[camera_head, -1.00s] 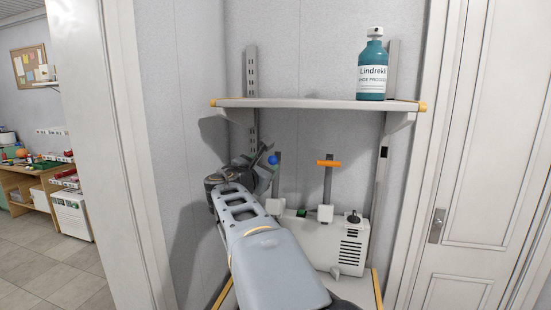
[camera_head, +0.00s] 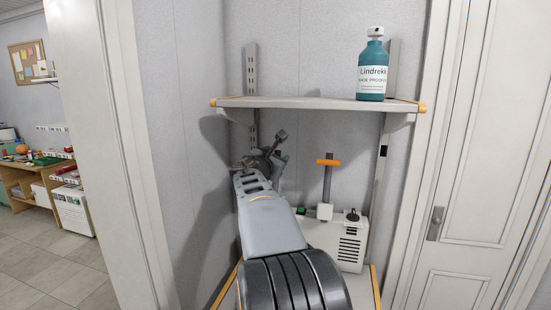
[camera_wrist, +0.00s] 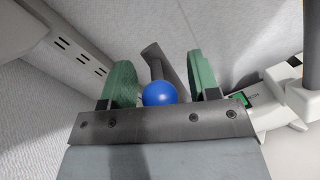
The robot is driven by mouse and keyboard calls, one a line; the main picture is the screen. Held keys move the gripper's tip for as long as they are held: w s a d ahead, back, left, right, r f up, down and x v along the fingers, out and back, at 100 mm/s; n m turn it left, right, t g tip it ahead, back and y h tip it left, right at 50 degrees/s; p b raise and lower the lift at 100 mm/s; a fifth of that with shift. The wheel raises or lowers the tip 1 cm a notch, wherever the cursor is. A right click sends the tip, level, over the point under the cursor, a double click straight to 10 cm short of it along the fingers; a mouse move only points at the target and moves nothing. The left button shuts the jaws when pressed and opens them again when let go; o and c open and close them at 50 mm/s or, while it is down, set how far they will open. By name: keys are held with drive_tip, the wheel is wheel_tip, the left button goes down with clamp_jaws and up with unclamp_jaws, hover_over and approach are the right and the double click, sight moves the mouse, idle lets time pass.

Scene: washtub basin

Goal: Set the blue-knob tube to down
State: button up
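The blue knob (camera_wrist: 159,93) shows in the wrist view between my gripper's (camera_wrist: 163,82) two green finger pads. A gap shows on each side of it, so my gripper is open around the knob. A dark grey bar (camera_wrist: 154,58) shows just beyond the knob, slanting in the picture; I cannot tell the tube's true tilt. In the head view my gripper (camera_head: 268,160) is at the left, below the shelf, and the blue knob is hidden there. The white unit (camera_head: 350,240) is partly hidden behind my arm.
A second, upright tube with an orange crossbar (camera_head: 328,162) stands on the unit to the right, near a black dial (camera_head: 352,215). A shelf (camera_head: 300,103) with a teal bottle (camera_head: 371,75) hangs above. The wall is close on the left.

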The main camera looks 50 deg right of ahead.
sight(277, 183)
clamp_jaws()
drive_tip(key=f+b, duration=0.3)
drive_tip(key=a+f+b, duration=0.1)
drive_tip(key=f+b, duration=0.1)
drive_tip(key=b, duration=0.1)
drive_tip(key=s+a+f+b, duration=0.1)
drive_tip(key=f+b, duration=0.2)
drive_tip(key=shift+f, duration=0.3)
drive_tip(key=shift+a, duration=0.1)
drive_tip(key=shift+r, duration=0.1)
drive_tip(key=shift+o, duration=0.3)
unclamp_jaws()
drive_tip(key=v, duration=1.4)
drive_tip(key=shift+b, duration=0.35)
